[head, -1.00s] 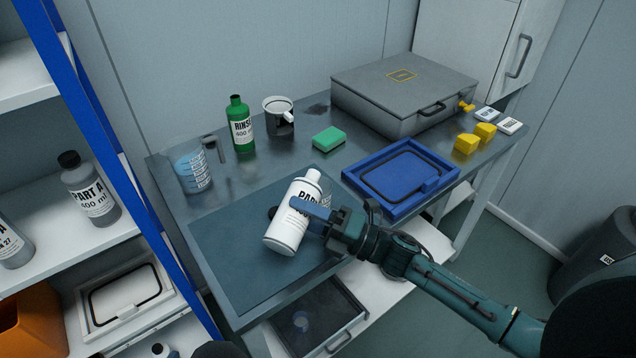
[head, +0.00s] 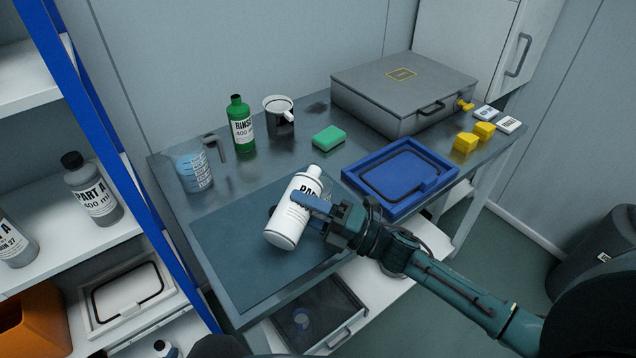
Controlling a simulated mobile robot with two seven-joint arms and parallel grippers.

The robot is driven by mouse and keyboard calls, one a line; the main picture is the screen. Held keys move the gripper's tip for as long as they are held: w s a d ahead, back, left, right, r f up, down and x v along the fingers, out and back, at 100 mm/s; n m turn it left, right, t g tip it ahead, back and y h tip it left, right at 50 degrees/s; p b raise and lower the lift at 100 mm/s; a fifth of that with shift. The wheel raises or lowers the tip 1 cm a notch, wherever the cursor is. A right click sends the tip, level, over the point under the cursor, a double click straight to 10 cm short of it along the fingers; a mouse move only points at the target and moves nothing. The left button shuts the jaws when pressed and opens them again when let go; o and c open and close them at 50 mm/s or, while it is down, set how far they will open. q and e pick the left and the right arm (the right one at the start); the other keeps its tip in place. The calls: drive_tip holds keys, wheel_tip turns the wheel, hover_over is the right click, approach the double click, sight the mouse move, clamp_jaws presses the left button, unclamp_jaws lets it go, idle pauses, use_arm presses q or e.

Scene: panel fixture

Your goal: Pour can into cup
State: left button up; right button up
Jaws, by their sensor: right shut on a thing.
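A white can (head: 290,222) with a black-lettered "PART" label is in the head view, over the dark mat on the bench. My right gripper (head: 301,206) comes in from the right and is shut around its body. The can is tilted, with its white cap end up and to the right. My left gripper is not in view.
A green rinse bottle (head: 241,127), a green sponge (head: 329,138) and a blue tray (head: 420,201) stand around the can. A grey case (head: 404,93) and yellow blocks (head: 467,143) are farther right. The mat (head: 225,240) is bare left of the can.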

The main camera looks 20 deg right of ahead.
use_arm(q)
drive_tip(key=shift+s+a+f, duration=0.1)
use_arm(e)
drive_tip(key=shift+w+r, duration=0.1)
drive_tip(key=shift+r, duration=0.25)
use_arm(q)
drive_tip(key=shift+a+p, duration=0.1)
drive_tip(key=shift+p, duration=0.3)
use_arm(e)
drive_tip(key=shift+m, duration=0.6)
idle(0.4)
